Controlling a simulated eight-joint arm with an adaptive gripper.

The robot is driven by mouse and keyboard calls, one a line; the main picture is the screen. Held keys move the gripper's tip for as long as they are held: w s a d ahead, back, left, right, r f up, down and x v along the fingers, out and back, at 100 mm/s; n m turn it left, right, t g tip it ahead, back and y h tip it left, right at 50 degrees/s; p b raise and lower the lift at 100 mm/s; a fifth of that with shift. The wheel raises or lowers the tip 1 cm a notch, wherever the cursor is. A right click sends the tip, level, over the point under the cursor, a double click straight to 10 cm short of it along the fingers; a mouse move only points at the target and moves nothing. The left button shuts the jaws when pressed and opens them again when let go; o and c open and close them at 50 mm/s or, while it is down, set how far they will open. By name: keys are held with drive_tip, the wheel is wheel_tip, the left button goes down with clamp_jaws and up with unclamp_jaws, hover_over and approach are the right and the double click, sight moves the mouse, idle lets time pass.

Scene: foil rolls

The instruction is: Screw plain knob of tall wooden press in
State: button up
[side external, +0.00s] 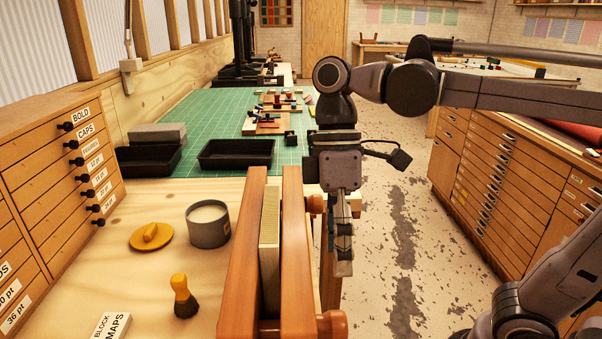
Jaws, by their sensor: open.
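The tall wooden press (243,262) stands at the right edge of the bench, with a pale block (270,235) between its two reddish-brown boards. Two wooden knobs stick out from its right side: a near knob (332,325) low in the picture and a far knob (315,204) farther back. I cannot tell which is the plain one. My gripper (342,266) points down just right of the press, between the two knobs in the picture. It is open, with nothing seen in it. It appears apart from both knobs, though depth is hard to judge.
On the bench left of the press are a grey tin (208,226), a yellow lid (151,237) and a yellow-handled brush (184,297). Black trays (236,153) lie on the green mat (200,112). Open floor (390,260) lies right of my gripper, before a drawer cabinet (490,165).

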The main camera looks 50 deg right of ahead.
sight(340, 314)
drive_tip(key=shift+t+h, duration=0.6)
drive_tip(key=shift+t, duration=0.2)
drive_tip(key=s+a+f, duration=0.1)
drive_tip(key=f, duration=0.2)
drive_tip(key=s+f, duration=0.1)
drive_tip(key=f, duration=0.3)
drive_tip(key=s+a+f, duration=0.1)
drive_tip(key=f, duration=0.2)
drive_tip(key=shift+a+f, duration=0.15)
drive_tip(key=shift+a, duration=0.15)
drive_tip(key=c, duration=1.2)
